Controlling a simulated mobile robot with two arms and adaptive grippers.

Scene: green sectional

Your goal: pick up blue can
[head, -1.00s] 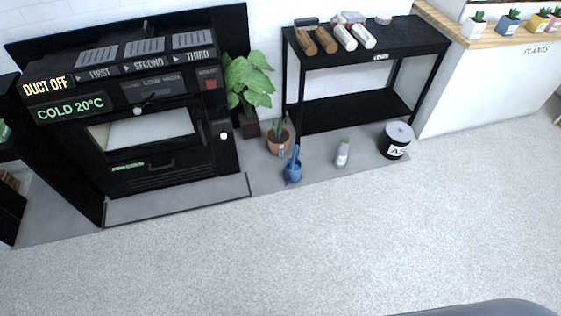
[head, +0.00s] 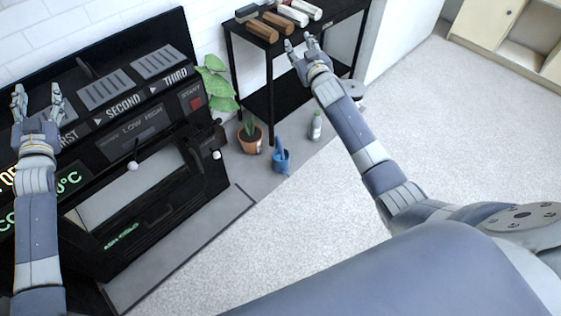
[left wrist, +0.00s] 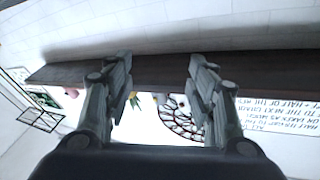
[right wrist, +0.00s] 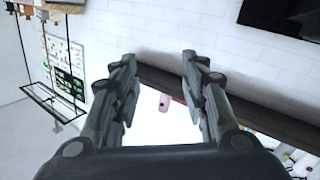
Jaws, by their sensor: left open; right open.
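The blue can (head: 281,160) is a small watering can with a raised spout or handle. It stands on the grey floor strip in the head view, beside a potted plant. My left gripper (head: 38,98) is open and empty, raised in front of the black machine at the far left. My right gripper (head: 300,42) is open and empty, raised in front of the black shelf table, above and right of the can in the picture. The left wrist view shows the open left fingers (left wrist: 160,62), and the right wrist view the open right fingers (right wrist: 160,60). Neither wrist view shows the can.
The black machine (head: 150,200) fills the left side. The black table (head: 270,85) stands behind. Pale carpet (head: 310,215) in front is clear.

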